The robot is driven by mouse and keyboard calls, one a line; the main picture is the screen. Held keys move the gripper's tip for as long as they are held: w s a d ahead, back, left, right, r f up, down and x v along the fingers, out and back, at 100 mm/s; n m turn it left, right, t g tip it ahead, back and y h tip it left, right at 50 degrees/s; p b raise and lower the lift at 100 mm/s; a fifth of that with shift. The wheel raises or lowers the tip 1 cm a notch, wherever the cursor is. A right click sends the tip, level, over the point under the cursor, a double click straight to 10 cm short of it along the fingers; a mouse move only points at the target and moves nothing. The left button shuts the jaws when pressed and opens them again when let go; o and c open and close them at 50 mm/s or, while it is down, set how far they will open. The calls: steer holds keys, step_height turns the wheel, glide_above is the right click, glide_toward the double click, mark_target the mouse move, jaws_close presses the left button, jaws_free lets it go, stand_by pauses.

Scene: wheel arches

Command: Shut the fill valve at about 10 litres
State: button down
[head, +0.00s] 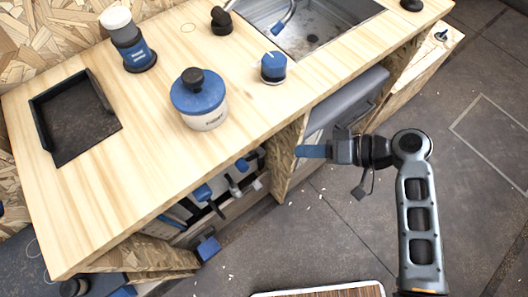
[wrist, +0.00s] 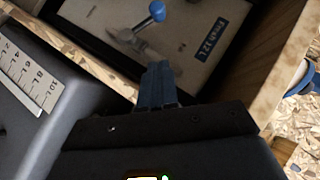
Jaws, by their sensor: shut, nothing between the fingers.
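My gripper (head: 298,151) is shut and empty, its blue fingers pointing left in front of the counter's open front. The fingers show in the wrist view (wrist: 158,68), below a blue-knobbed valve lever (wrist: 157,12) and apart from it in the picture. The lever is on a pale panel or container (wrist: 130,40) with a dark label that seems to read "Fresh 12 L". At left in the wrist view is a white scale strip (wrist: 28,82) with numbers up to about 10, on a grey tank (wrist: 60,110). I cannot make out a water level. Blue handles (head: 203,192) show under the counter.
The wooden counter (head: 150,190) bears a blue-lidded pot (head: 200,105), a blue-and-white canister (head: 130,45) and a small blue cup (head: 273,68). A sink (head: 315,25) is at the back. The grey tank (head: 345,100) sits under the counter. Floor at right is clear.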

glide_toward(247, 162)
steer(key=w+a+r, duration=0.2)
steer(key=w, duration=0.1)
steer(key=shift+s+a+f+p, duration=0.25)
steer(key=shift+s+a+f, duration=0.05)
steer(key=shift+a+f, duration=0.3)
steer(key=shift+s+a+f+p, duration=0.25)
steer(key=shift+s+a+f, duration=0.05)
steer(key=shift+a+f, duration=0.3)
steer(key=shift+s+a+f, duration=0.25)
steer(key=shift+a+f, duration=0.1)
steer(key=shift+f, duration=0.1)
steer(key=shift+s+a+f+n+h, duration=0.3)
steer(key=shift+a+f+h, duration=0.2)
